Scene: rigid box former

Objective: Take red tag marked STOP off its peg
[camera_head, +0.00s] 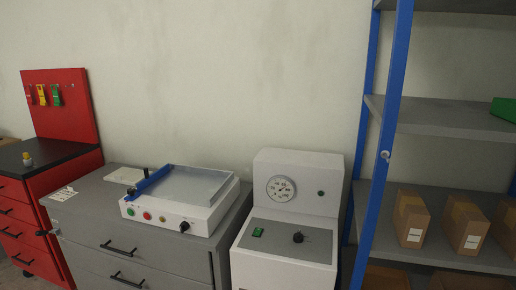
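A red pegboard panel (78,118) stands at the far left above a dark worktop. Three tags hang in a row on it. The red tag (30,95) is leftmost, at the panel's left edge, and blends with the red panel. A yellow tag (42,95) hangs beside it, then a green tag (56,95). Their lettering is too small to read, and the pegs are hard to make out. Neither of my grippers is in view.
A red tool cabinet (58,190) with a black top (60,152) is below the panel. A grey drawer unit (90,215) carries a white box former (190,195). A white gauge machine (290,215) and a blue-framed shelf (440,117) with cartons stand right.

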